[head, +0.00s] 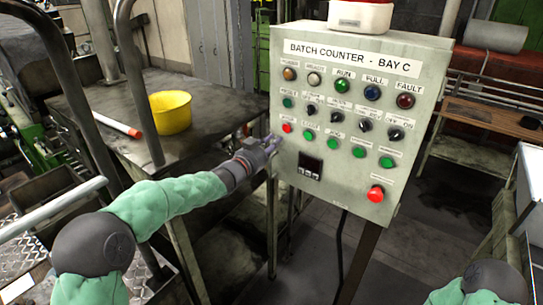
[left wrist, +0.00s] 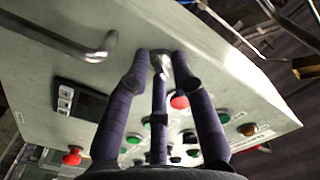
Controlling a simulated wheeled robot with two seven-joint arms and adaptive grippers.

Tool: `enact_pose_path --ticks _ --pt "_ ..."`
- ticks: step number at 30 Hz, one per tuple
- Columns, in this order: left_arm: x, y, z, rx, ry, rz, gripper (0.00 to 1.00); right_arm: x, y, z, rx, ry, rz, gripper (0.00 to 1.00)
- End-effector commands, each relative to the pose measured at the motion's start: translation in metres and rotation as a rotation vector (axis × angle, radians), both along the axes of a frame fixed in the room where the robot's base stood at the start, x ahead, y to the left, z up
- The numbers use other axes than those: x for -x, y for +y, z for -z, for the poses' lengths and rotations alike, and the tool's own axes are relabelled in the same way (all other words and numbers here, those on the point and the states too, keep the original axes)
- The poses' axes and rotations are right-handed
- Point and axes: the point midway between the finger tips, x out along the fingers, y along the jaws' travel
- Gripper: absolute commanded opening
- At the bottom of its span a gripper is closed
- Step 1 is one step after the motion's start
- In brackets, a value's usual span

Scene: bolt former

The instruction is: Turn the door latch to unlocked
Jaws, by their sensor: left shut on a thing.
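The door latch (left wrist: 158,64) is a small metallic knob on the pale panel face, seen between my fingertips in the left wrist view. My left gripper (left wrist: 160,62) has its purple fingers shut on it. In the head view my left gripper (head: 271,143) reaches the left edge of the grey panel box (head: 345,228) labelled "BATCH COUNTER - BAY C". The latch is hidden behind the fingers in the head view. I cannot tell which way the latch is turned. My right gripper is out of view.
The panel carries several buttons and lamps, including a red mushroom button (head: 376,194) and a small black display (head: 310,166). A bar handle (left wrist: 62,38) sticks out close to the latch.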

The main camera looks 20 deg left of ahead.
Motion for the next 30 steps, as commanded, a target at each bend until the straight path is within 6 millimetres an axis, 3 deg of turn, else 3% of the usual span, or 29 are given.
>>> enact_pose_path --ticks 1,12,30 --pt "0.0 0.0 0.0 -0.038 -0.027 0.0 0.0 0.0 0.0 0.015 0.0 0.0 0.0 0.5" --pt "0.0 -0.001 -0.001 -0.368 -0.147 -0.001 0.0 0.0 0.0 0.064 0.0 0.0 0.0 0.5" --pt "0.001 -0.002 -0.001 -0.849 -0.32 0.0 0.0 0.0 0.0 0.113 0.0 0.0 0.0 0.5"
